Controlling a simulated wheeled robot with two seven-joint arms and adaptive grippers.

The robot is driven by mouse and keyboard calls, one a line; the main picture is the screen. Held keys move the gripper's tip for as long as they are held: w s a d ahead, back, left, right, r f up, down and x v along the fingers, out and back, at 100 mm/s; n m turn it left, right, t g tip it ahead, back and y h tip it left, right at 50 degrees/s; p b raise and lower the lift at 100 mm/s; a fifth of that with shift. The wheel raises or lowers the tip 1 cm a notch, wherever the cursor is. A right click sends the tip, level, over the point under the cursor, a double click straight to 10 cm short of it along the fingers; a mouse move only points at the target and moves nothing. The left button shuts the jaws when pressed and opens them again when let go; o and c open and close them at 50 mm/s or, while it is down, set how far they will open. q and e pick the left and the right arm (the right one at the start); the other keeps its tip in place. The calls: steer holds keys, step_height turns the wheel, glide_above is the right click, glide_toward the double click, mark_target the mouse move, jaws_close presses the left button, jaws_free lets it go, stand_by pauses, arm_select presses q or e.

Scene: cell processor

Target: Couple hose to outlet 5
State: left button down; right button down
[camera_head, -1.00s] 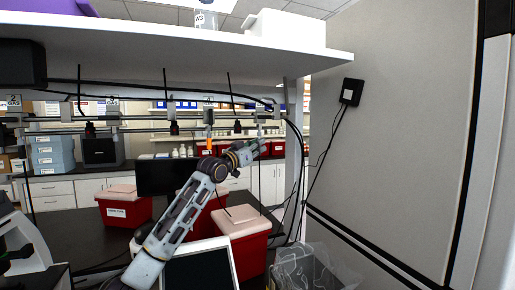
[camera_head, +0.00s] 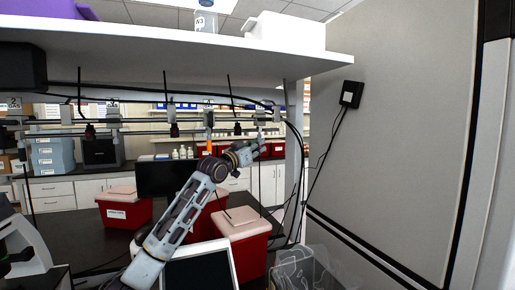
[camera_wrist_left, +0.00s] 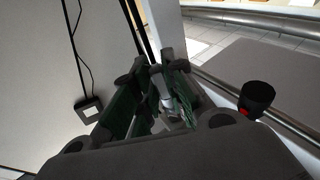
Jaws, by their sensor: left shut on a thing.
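My left gripper (camera_head: 259,146) is raised under the shelf, just below the rightmost outlet fitting (camera_head: 260,116) on the rail. In the left wrist view my left gripper (camera_wrist_left: 160,105) is shut on a small pale grey piece (camera_wrist_left: 167,92), which looks like a hose end. Whether this piece touches the outlet cannot be told. Black couplings hang from the rail, one (camera_head: 238,128) just left of the gripper. A black coupling with a red mark (camera_wrist_left: 257,97) shows at the right in the left wrist view. The outlet numbers are too small to read surely. My right gripper is not in view.
A white shelf (camera_head: 180,45) runs above the rail. Black cables (camera_head: 298,150) hang by the right post. Red bins with pale lids (camera_head: 240,245) and a dark monitor (camera_head: 160,178) stand below. A plain wall panel (camera_head: 400,130) closes off the right.

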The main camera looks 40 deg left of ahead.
arm_select(q)
steer(key=c, duration=1.4)
jaws_free()
steer(key=shift+s+f, duration=0.1)
steer(key=shift+s, duration=0.05)
steer(key=shift+v, duration=5.9)
